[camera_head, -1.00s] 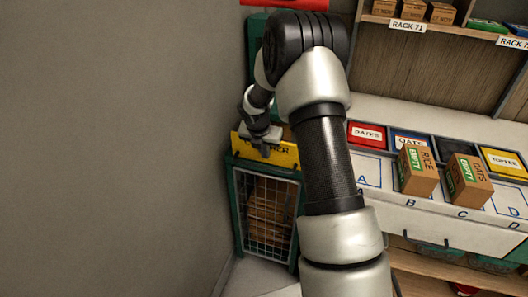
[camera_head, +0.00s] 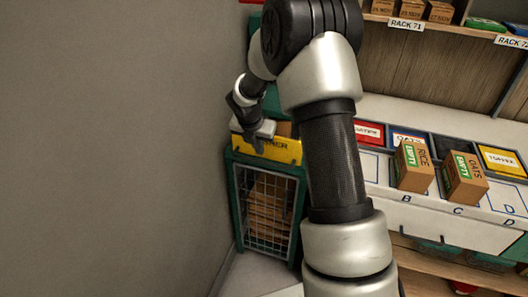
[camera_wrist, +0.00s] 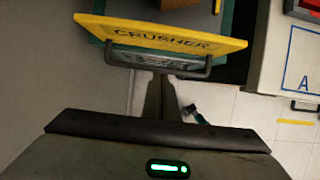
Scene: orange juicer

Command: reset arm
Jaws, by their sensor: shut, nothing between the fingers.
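My gripper (camera_head: 257,146) is at the yellow CRUSHER panel on the green crusher unit in the head view, in front of its left part. In the wrist view my gripper (camera_wrist: 158,82) shows its fingers together with nothing held. The yellow CRUSHER panel (camera_wrist: 170,36) lies ahead of the fingertips there, with a dark handle (camera_wrist: 160,67) below it. Whether the fingers touch the handle cannot be told. The yellow panel also shows in the head view (camera_head: 283,150), partly covered by my gripper.
The green crusher unit (camera_head: 232,205) has a wire-mesh front with brown boxes behind it. A plain wall (camera_head: 110,150) is close on the left. To the right, a RICE box (camera_head: 413,166) and an OATS box (camera_head: 464,178) stand on the white lettered counter (camera_head: 400,212).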

